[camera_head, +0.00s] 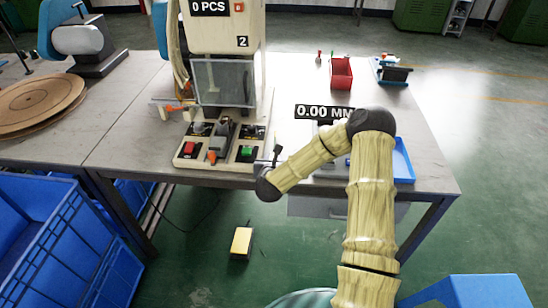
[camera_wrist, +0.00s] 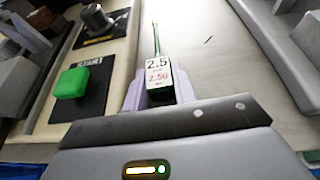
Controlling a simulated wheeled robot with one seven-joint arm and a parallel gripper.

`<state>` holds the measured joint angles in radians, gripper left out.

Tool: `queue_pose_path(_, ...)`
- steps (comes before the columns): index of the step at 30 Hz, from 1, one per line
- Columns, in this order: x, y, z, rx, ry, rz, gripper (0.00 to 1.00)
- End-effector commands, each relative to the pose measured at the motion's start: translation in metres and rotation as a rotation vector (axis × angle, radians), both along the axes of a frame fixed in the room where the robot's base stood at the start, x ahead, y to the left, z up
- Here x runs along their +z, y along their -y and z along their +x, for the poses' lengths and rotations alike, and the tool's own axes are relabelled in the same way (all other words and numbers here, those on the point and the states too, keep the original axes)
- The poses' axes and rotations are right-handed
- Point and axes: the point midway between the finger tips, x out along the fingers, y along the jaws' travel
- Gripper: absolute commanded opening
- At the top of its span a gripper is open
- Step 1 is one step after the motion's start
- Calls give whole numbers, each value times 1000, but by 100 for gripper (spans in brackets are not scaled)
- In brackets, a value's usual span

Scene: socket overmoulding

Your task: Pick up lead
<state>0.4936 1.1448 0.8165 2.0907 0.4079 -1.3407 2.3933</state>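The lead (camera_wrist: 156,38) shows in the wrist view as a thin green-yellow wire. It runs forward from a small block marked 2.5 and 2.50 (camera_wrist: 159,76). The block sits between the two pale fingers of my gripper (camera_wrist: 159,90), which lie close along both its sides, so the gripper looks shut on it. The label hides part of the grip. In the head view my gripper (camera_head: 277,155) is just right of the machine's control base, above the table's front part.
The machine's control base (camera_head: 218,158) has a green button (camera_wrist: 71,83) beside my gripper. A red bin (camera_head: 341,73) stands at the back of the table (camera_head: 290,100). A blue tray (camera_head: 403,162) lies partly behind my arm. A 0.00 MM display (camera_head: 324,112) stands behind my arm.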

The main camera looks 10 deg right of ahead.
Motion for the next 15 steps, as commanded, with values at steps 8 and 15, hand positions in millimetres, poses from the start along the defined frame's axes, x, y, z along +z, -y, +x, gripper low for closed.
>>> queue_pose_path(8,1,2,0,-2,1,0,4)
queue_pose_path(15,27,2,1,-3,5,-2,4)
